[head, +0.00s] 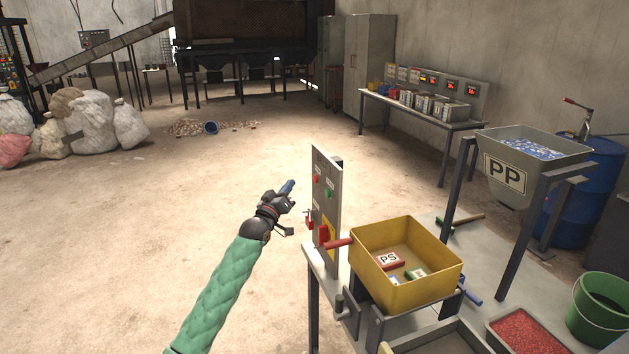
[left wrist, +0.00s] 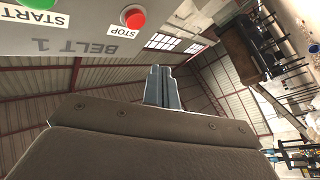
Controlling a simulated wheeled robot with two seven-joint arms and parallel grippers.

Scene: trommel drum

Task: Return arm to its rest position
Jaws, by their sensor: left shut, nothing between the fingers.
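My left arm, in a green sleeve, comes up from the bottom of the head view. Its gripper (head: 287,188) is shut and empty, in the air just left of the upright control panel (head: 325,200). The panel carries green and red buttons and a red-and-yellow switch. In the left wrist view the closed fingers (left wrist: 162,88) point up, with nothing between them. The panel (left wrist: 150,45) fills the top left there, with a START label, a red STOP button (left wrist: 133,17) and BELT 1 lettering, apart from the fingers. My right gripper is in neither view.
A yellow bin (head: 435,285) with a PS block stands right of the panel. A PP hopper (head: 540,178), blue drum (head: 600,185) and green bucket (head: 600,310) are at the right. White sacks (head: 92,120) lie at the left. The floor left of my arm is clear.

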